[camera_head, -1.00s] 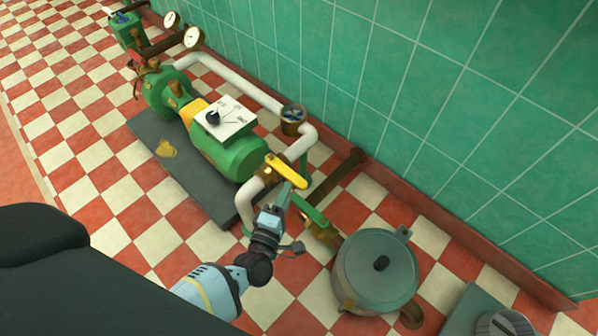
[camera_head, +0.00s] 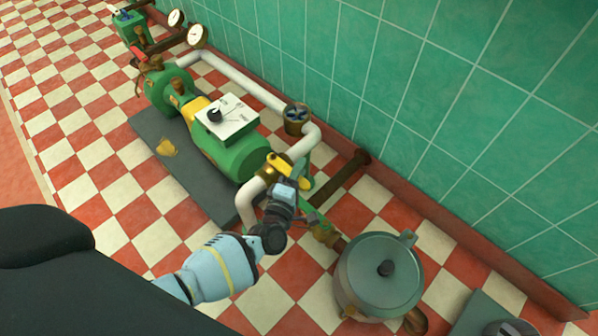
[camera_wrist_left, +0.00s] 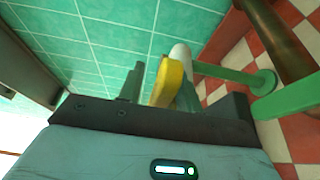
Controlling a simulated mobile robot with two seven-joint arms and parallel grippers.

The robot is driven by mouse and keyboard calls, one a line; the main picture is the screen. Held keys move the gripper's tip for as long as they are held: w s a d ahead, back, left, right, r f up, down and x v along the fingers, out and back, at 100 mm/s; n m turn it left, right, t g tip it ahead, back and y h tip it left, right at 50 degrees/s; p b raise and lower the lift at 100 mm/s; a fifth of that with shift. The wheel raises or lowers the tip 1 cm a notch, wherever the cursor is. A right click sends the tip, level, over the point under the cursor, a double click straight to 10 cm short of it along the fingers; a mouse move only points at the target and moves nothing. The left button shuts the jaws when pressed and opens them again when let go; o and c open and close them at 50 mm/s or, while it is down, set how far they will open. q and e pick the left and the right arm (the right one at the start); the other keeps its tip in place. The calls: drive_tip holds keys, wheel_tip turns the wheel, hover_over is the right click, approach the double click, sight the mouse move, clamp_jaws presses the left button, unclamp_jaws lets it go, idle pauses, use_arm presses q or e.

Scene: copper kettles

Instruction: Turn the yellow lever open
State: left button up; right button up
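The yellow lever (camera_head: 277,163) sits on a brass valve at the near end of the white pipe, partly hidden by my left gripper. My left gripper (camera_head: 291,180) is at the lever's outer part. In the left wrist view, the yellow lever (camera_wrist_left: 168,82) stands between the two grey-green fingers of my left gripper (camera_wrist_left: 158,90). A gap shows between the lever and the left finger; the lever overlaps the right finger in the picture, and I cannot tell whether they touch. My right gripper is in neither view.
A green pump (camera_head: 235,155) with a white dial box (camera_head: 227,117) stands on a dark base plate (camera_head: 185,182). A grey lidded pot (camera_head: 380,275) stands at the near right, beside a brass-fitted pipe. The green tiled wall (camera_head: 440,110) runs behind.

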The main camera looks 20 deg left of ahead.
use_arm(q)
clamp_jaws()
drive_tip(key=shift+s, duration=0.2)
idle(0.3)
